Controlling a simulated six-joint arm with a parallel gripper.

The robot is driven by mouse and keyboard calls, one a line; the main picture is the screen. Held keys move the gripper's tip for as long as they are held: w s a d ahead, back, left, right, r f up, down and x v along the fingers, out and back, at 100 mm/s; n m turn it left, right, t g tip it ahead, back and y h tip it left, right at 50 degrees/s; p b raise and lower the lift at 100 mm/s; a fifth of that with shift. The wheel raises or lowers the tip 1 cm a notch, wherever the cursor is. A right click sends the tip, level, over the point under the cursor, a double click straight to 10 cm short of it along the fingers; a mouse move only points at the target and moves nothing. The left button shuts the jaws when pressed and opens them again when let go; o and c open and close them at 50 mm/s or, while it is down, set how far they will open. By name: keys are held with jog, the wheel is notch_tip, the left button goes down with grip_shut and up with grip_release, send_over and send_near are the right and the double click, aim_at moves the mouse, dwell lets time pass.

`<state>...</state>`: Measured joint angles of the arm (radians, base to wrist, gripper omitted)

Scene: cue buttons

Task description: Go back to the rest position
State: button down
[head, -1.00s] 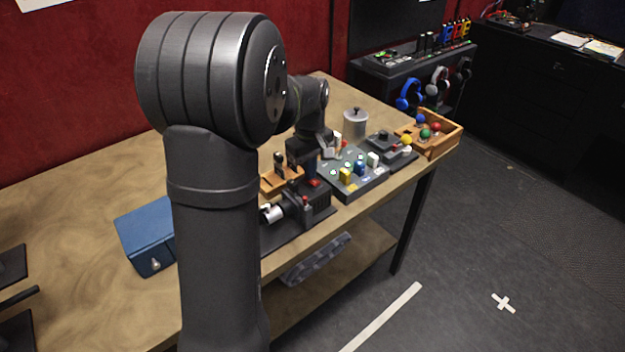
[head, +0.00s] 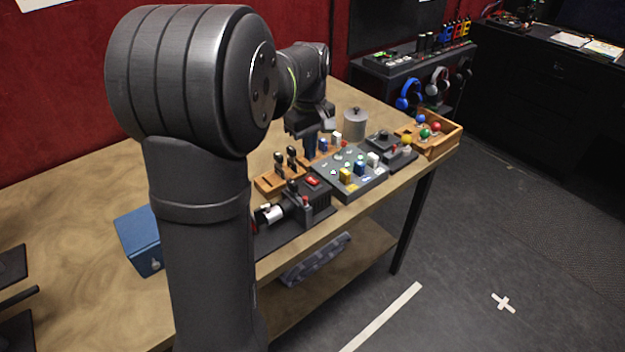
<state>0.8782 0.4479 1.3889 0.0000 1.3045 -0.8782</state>
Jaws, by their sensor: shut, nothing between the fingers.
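My gripper (head: 310,143) is shut and empty. It hangs above the back left edge of the grey button panel (head: 366,187), pointing down and apart from it as far as I can tell. The panel has yellow, blue and white buttons and small lit spots. The large upper part of my arm covers the left middle of the head view and hides part of the table behind it.
The wooden table (head: 70,215) holds a blue box (head: 138,240), a wooden block with black handles (head: 277,180), a black machine (head: 295,210), a grey canister (head: 355,123), a joystick unit (head: 385,143) and a wooden tray of coloured balls (head: 440,146).

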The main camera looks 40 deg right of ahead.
aim_at(310, 179)
dwell(0.4)
notch_tip(310, 179, down, 7)
jog(key=shift+r, duration=0.15)
jog(key=shift+r, duration=0.1)
dwell(0.4)
